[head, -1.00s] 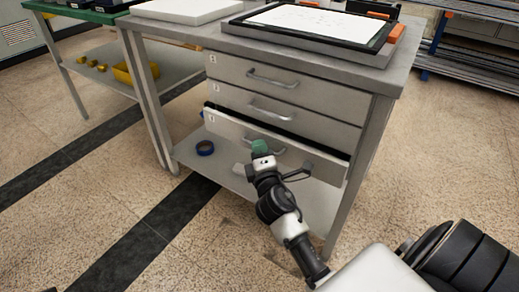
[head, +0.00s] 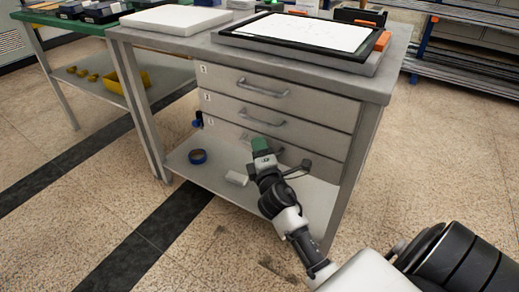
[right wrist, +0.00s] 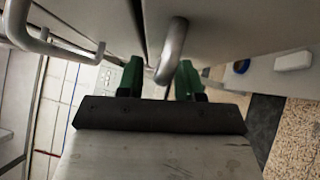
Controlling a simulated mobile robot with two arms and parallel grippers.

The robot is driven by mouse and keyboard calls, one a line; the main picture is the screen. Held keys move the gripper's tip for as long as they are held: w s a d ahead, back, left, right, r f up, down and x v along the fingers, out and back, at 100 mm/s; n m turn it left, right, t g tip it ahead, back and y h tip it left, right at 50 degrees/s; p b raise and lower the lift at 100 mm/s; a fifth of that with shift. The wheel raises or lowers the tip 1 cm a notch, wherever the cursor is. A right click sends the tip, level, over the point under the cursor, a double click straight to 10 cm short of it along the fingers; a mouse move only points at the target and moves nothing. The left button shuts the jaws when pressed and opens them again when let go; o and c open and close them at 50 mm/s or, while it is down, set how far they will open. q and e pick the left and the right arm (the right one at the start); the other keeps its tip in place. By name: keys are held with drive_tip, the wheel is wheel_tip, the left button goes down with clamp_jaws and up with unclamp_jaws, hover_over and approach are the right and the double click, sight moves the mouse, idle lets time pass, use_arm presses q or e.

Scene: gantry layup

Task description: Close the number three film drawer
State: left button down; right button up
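The grey cabinet holds three numbered drawers. The number three drawer (head: 226,131) is the lowest, and its front looks flush or nearly flush with the fronts above. My right gripper (head: 262,146), with green fingertips, is at this drawer's front and hides part of its handle (head: 246,138). In the right wrist view the green fingers (right wrist: 160,80) stand apart, with the curved metal handle (right wrist: 173,48) at the gap between them. I cannot tell whether they touch it. My left gripper is not in view.
Drawers one (head: 226,80) and two (head: 224,106) look shut. A lower shelf (head: 203,176) carries a blue tape roll (head: 198,156) and a white block (head: 236,178). A green-topped bench (head: 40,19) stands left. Speckled floor is open in front.

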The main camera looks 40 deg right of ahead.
drive_tip(key=v, duration=1.1)
drive_tip(key=shift+w, duration=0.1)
